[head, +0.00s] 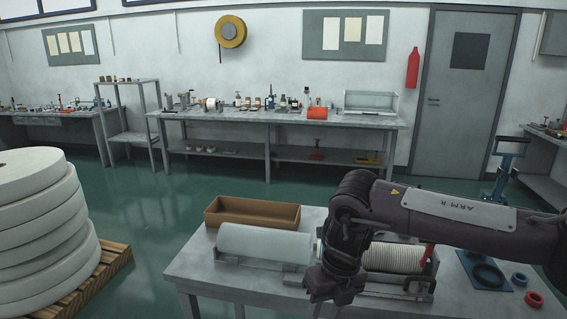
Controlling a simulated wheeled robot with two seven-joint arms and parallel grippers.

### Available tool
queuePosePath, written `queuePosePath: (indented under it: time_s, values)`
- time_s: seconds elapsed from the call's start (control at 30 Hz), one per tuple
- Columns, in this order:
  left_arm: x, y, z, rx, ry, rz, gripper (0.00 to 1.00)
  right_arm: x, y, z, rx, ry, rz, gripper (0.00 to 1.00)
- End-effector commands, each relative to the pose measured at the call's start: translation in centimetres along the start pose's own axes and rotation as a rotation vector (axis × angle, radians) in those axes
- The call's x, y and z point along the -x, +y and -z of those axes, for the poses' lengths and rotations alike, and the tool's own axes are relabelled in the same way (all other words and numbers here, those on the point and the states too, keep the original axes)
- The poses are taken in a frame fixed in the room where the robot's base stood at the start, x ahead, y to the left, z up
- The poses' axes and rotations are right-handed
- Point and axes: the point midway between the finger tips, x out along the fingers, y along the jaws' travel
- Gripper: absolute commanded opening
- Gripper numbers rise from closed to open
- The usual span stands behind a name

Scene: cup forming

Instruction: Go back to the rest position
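My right arm reaches in from the right over the grey table (205,270). My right gripper (335,296) hangs down at the front of the table, just right of the white roll. Its fingertips are too dark and small to tell whether they are open or shut, and I cannot make out anything held. My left gripper is not in view. A smooth white roll (262,244) lies in a grey cradle on the table. A ribbed white stack (392,258) lies in a second cradle, partly hidden behind my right arm.
An open brown box (252,213) stands at the table's back left. Large white reels (40,225) sit on a pallet at the left. Green floor between is clear.

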Motion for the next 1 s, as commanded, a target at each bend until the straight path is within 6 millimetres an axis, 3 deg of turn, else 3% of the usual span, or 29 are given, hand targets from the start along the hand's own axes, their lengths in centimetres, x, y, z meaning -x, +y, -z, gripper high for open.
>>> queuePosePath:
  time_s: [0.37,0.5,0.6,0.73,0.83,1.0]
  values:
    - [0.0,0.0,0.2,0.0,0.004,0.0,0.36,-6.6,8.2,-4.2,-0.192,-0.071,-0.34,0.38]
    - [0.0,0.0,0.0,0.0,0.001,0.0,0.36,-10.1,11.8,-6.8,-0.411,-0.097,-0.562,0.38]
    - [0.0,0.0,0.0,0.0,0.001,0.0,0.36,-13.0,12.8,-8.6,-0.633,-0.105,-0.716,0.38]
    - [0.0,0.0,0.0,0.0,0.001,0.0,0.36,-17.8,11.7,-10.0,-0.972,-0.101,-0.873,0.38]
    - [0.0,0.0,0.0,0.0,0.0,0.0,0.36,-22.9,9.2,-9.6,-1.27,-0.088,-0.951,0.38]
    - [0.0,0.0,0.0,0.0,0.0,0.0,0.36,-33.0,3.1,-4.9,-1.793,-0.074,-0.979,0.38]
